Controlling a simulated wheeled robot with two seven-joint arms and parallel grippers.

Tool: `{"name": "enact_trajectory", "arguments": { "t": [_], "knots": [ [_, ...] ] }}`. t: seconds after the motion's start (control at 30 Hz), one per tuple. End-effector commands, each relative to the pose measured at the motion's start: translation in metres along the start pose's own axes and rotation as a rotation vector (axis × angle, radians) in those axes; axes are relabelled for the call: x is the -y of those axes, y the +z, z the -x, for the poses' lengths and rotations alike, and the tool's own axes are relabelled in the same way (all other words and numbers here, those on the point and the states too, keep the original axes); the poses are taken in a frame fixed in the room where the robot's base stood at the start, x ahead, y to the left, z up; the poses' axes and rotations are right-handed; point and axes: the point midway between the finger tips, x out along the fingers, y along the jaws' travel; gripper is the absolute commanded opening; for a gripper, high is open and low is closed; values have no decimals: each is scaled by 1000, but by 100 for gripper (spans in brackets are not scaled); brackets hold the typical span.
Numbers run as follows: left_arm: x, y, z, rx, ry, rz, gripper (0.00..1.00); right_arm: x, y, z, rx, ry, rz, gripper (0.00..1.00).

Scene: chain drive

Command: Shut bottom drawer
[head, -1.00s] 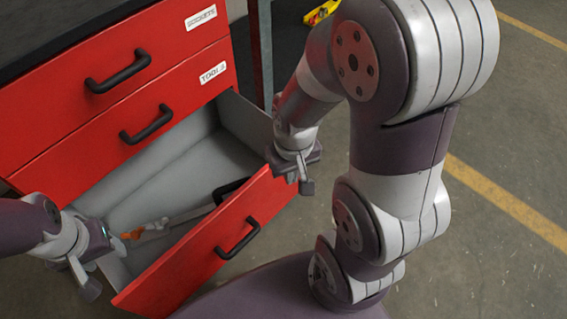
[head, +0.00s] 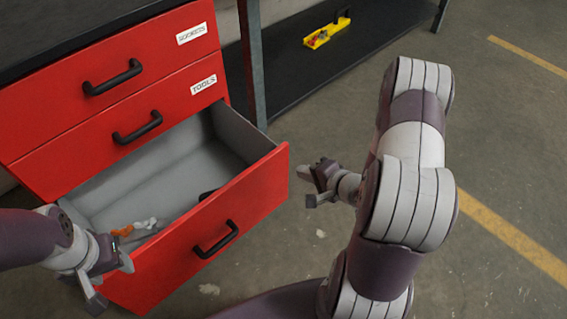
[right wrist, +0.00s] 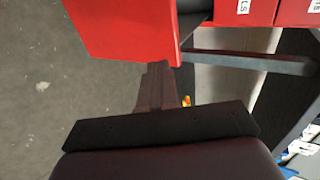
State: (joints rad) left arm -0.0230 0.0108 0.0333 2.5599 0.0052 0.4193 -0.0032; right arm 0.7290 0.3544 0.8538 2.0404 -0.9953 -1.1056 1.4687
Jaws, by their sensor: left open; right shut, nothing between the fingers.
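The red bottom drawer (head: 262,199) stands open in the head view, its grey inside showing. Its black handle (head: 215,240) is on the front. My left gripper (head: 112,284) is open at the left end of the drawer front, overlapping it in the picture; I cannot tell whether it touches. My right gripper (head: 308,184) is shut and empty, just right of the drawer front's right end, with a gap in the picture. In the right wrist view the right gripper's fingers (right wrist: 156,82) point toward the red drawer front (right wrist: 125,28).
Two shut red drawers, labelled sockets (head: 140,60) and tools (head: 120,135), are above. Orange and white items (head: 140,226) lie inside the open drawer. A dark table leg (head: 252,65) and low shelf (head: 300,72) with a yellow tray (head: 325,36) stand behind. Floor at right is free.

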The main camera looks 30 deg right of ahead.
Motion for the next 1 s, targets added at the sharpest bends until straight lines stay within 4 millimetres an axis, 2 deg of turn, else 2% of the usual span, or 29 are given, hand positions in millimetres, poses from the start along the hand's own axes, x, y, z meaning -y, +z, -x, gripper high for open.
{"name": "enact_trajectory", "arguments": {
  "t": [0.03, 0.2, 0.27, 0.4, 0.6, 1.0],
  "knots": [
    [0, 2, -13, 0, 0, 0, 55, -6, 2, -15, 5, -1, 3, 0],
    [0, 4, -32, 0, 0, 0, 55, -6, 1, -52, 3, 0, 4, 0],
    [0, 5, -38, 0, 0, 0, 55, -5, 1, -63, 2, 0, 4, 0],
    [0, 6, -47, 0, 0, 0, 55, 9, 1, -80, 0, -1, 4, 0],
    [0, 6, -51, 0, 0, 0, 55, 18, 0, -90, 0, 2, 2, 0],
    [0, 6, -50, 0, 0, 0, 55, 20, 0, -91, -1, 3, 1, 0]
  ]
}}
